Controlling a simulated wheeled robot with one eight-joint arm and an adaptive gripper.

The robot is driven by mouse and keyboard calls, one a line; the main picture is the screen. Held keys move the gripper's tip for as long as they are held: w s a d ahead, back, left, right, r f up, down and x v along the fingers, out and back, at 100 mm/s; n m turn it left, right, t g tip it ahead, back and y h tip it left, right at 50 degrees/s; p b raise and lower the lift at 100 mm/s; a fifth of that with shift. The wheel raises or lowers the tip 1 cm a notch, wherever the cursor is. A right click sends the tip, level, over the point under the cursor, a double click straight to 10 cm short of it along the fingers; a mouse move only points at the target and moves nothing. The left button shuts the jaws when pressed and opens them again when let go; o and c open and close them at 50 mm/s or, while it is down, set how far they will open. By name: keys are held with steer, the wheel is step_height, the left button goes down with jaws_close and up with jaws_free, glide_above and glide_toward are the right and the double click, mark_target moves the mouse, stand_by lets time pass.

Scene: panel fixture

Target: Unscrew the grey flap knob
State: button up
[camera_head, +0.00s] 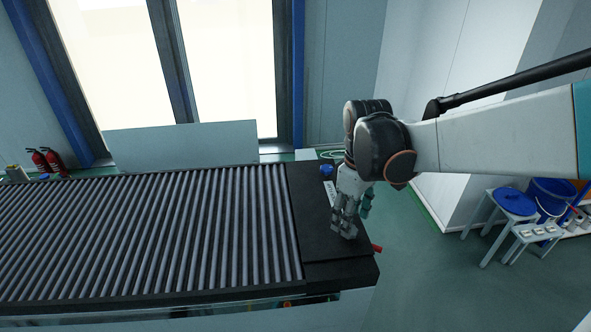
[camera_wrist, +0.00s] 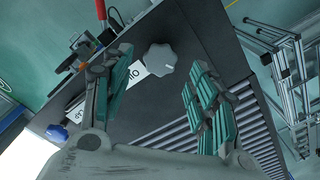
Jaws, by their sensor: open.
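The grey flap knob (camera_wrist: 160,58) is a lobed light-grey knob on the dark panel in the wrist view. It lies ahead of my gripper (camera_wrist: 158,98), roughly between the lines of the two fingers, and I see no contact. My gripper is open, its green-padded fingers spread wide and nothing between them. In the head view my gripper (camera_head: 346,222) hangs over the dark end panel (camera_head: 308,215) at the right end of the roller bed, and the knob is hidden there.
A white label (camera_wrist: 130,76) lies beside the knob. A blue knob (camera_wrist: 57,132) and a red handle (camera_head: 377,248) sit at the panel's edges. The roller bed (camera_head: 150,235) stretches left. A stool with blue buckets (camera_head: 553,195) stands at the right, with open floor between.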

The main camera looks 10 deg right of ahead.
steer(key=shift+f, duration=1.6)
steer(key=shift+c, duration=0.6)
steer(key=c, duration=0.9)
